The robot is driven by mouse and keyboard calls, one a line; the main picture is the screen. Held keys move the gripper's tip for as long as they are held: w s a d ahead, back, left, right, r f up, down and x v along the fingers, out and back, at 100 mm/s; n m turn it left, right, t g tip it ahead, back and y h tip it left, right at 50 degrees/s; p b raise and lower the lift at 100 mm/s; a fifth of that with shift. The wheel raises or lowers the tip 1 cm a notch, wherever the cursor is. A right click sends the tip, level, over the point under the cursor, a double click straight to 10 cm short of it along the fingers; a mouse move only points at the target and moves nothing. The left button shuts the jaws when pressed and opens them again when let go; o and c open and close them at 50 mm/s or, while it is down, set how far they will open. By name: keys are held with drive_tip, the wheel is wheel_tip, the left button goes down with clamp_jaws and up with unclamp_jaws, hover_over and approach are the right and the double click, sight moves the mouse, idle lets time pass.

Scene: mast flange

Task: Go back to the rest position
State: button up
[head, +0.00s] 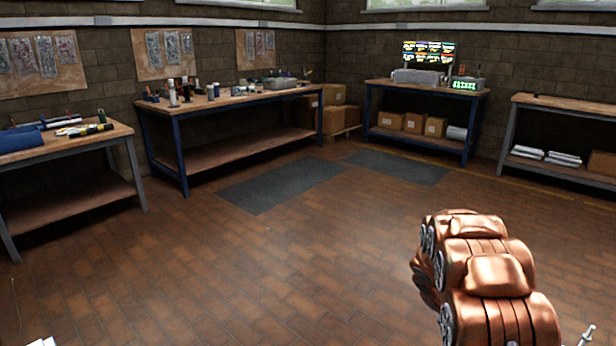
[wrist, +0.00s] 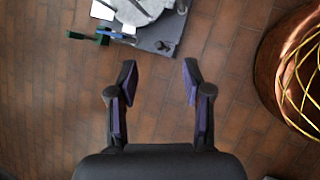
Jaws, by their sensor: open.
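My gripper (wrist: 159,66) shows in the wrist view with its two dark, purple-padded fingers spread apart. Nothing is between them, and the brick floor (wrist: 155,110) shows below. In the head view my copper-coloured arm comes in at the lower right, and the gripper itself is out of that picture. No mast or flange can be made out for certain in either view.
In the wrist view a grey plate (wrist: 160,45) with a pale round piece lies beyond the fingertips. Left workbench (head: 75,143), long blue-legged bench (head: 230,101), back bench (head: 424,87) and right bench (head: 570,104) line the walls. Dark mats (head: 280,186) lie on open floor.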

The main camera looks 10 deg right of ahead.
drive_tip(key=s+a+r+m+y+p, duration=0.1)
drive_tip(key=s+a+r+m+p, duration=0.45)
drive_tip(key=r, duration=0.75)
drive_tip(key=s+a+r+m+y+p, duration=0.15)
drive_tip(key=s+a+r+p, duration=0.5)
drive_tip(key=r, duration=0.75)
drive_tip(key=s+a+r+m+y+p, duration=0.2)
drive_tip(key=s+a+r+p, duration=0.2)
drive_tip(key=s+a+r, duration=0.3)
drive_tip(key=s+a+r+m+y+p, duration=0.2)
drive_tip(key=s+a+r+p, duration=0.2)
drive_tip(key=s+a+r, duration=0.4)
drive_tip(key=s+a, duration=0.3)
drive_tip(key=s, duration=0.1)
drive_tip(key=shift+s+a+r+m+g, duration=0.15)
drive_tip(key=shift+s+a+m+g, duration=0.1)
drive_tip(key=shift+a+m+g, duration=0.05)
drive_tip(key=shift+d, duration=0.1)
